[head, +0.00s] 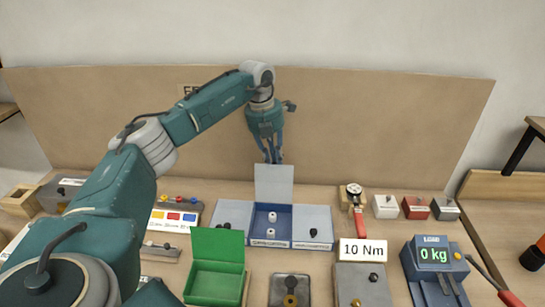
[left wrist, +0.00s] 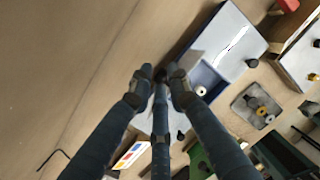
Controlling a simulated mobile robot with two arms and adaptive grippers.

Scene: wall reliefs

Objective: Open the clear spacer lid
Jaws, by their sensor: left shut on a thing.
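A blue box (head: 271,243) stands on the bench with its middle compartment open and white spacers (head: 271,216) inside. The middle lid (head: 273,183), pale grey, stands upright along the compartment's back edge. My left gripper (head: 273,159) is at the top edge of this lid, with its fingers closed together on a dark knob (left wrist: 160,75). In the left wrist view the lid (left wrist: 188,62) is seen nearly edge-on beside the fingertips, which partly hide the knob. My right gripper is not in view.
The side lids, left (head: 233,214) and right (head: 312,225), lie flat with black knobs. An open green box (head: 216,267) stands in front. A tan panel (head: 390,120) rises behind. A torque wrench (head: 357,208) and small boxes (head: 386,208) are to the right.

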